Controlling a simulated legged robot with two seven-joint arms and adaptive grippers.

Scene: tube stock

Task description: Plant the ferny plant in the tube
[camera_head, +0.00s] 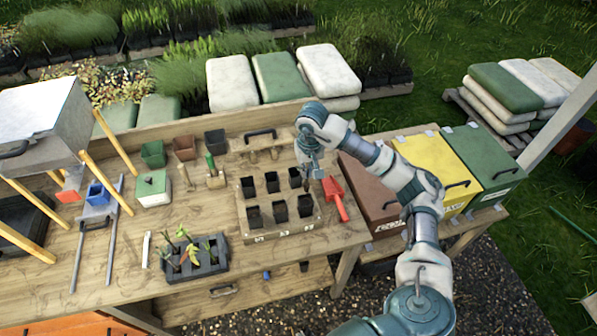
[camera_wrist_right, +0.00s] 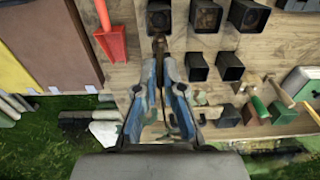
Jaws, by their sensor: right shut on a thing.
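Several black square tubes stand in two rows in a wooden rack (camera_head: 268,238); the front right tube (camera_head: 305,207) shows dark inside. My right gripper (camera_head: 310,172) is over the rack's right end, by the back right tube (camera_head: 295,178). In the wrist view the right gripper (camera_wrist_right: 160,62) is shut on a thin brown tool (camera_wrist_right: 159,43), mostly hidden between the fingers; I cannot tell its kind. Its tip points towards a corner tube (camera_wrist_right: 159,16). Several small plants (camera_head: 184,245) stand in a black cell tray (camera_head: 210,269); I cannot tell which is ferny. My left gripper is not in view.
A red scoop (camera_head: 336,197) lies right of the rack. Brown, yellow (camera_head: 430,165) and green bins stand at the right. Small pots (camera_head: 185,147), a green-handled tool (camera_head: 211,168) and a white-green box (camera_head: 152,189) are behind left. Bench between tray and rack is clear.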

